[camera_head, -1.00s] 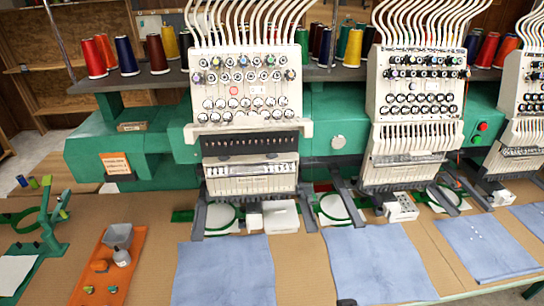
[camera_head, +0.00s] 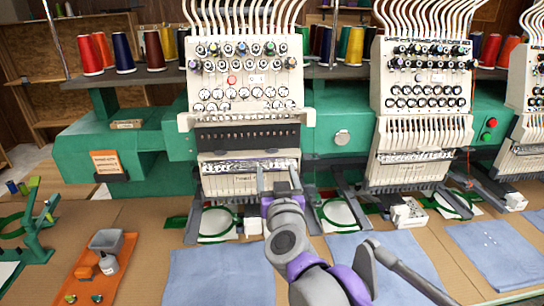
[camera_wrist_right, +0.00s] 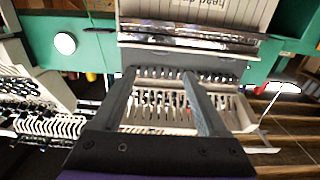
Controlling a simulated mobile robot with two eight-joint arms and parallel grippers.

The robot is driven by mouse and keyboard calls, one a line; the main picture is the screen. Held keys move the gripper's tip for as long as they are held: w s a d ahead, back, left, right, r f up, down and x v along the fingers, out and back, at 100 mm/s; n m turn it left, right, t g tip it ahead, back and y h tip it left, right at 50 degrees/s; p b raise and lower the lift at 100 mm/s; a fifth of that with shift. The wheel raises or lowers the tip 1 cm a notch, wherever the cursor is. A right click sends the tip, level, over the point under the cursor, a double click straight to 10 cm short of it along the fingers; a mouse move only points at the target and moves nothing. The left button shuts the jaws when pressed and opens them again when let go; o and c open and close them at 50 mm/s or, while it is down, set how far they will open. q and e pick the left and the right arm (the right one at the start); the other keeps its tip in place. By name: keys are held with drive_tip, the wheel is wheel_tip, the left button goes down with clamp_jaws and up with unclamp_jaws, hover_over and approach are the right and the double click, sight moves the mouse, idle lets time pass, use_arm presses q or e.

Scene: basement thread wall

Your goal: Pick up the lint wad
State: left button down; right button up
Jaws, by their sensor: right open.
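I cannot make out a lint wad in either view. My right gripper (camera_head: 277,178) is raised in front of the lower part of the left embroidery machine head (camera_head: 248,100). In the right wrist view my right gripper (camera_wrist_right: 160,75) shows two dark fingers spread apart with nothing held between them. Between and behind them is the pale, slotted lower part of a machine head (camera_wrist_right: 170,100). My right arm hides part of the table below that head. My left gripper is in neither view.
A second machine head (camera_head: 422,90) stands to the right. Blue cloths (camera_head: 220,278) lie on the brown table (camera_head: 140,215). An orange tray (camera_head: 122,262) with a grey bin and a small bottle is at the left. Green hoops (camera_head: 215,222) sit under the heads.

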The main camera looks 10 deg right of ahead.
sight(272, 151)
drive_tip(key=w+p, duration=0.1)
drive_tip(key=w, duration=0.9)
drive_tip(key=shift+w+d+p, duration=0.1)
drive_tip(key=shift+w+p, duration=0.05)
drive_tip(key=shift+p, duration=0.25)
clamp_jaws()
